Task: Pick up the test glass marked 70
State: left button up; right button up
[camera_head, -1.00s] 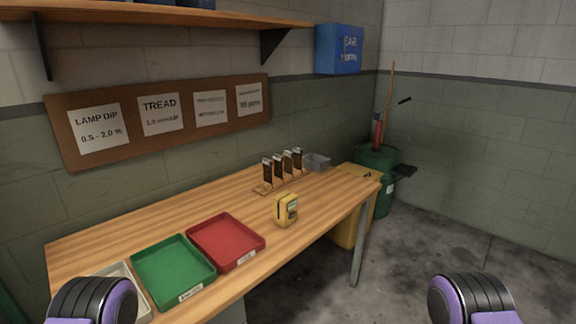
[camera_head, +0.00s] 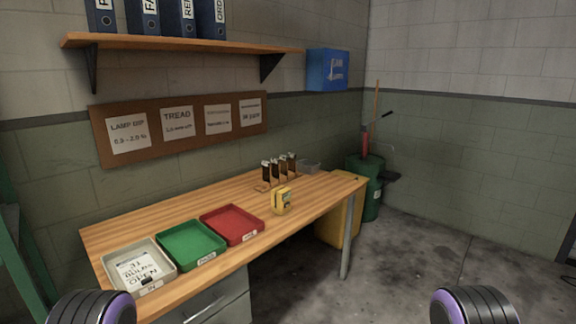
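Several dark test glasses with pale tops (camera_head: 279,167) stand upright in a row in a wooden rack (camera_head: 264,187) towards the back of the workbench. Their markings are too small to read, so I cannot tell which one is marked 70. A part of my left arm (camera_head: 92,307) shows at the bottom left and a part of my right arm (camera_head: 474,306) at the bottom right. Neither gripper's fingers are in view. Both arm parts are well in front of the rack and apart from the bench things.
A yellow device (camera_head: 281,201) stands in front of the rack. Red (camera_head: 232,238), green (camera_head: 190,259) and grey (camera_head: 117,287) trays line the bench's (camera_head: 160,212) front left. Open floor (camera_head: 400,260) lies right of the bench.

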aim_at(283, 160)
jog(key=z, duration=0.7)
jog(key=i, duration=0.85)
jog(key=z, duration=0.85)
jog(key=i, duration=1.85)
jog(key=u, duration=1.35)
jog(key=i, duration=0.65)
jog(key=u, duration=0.7)
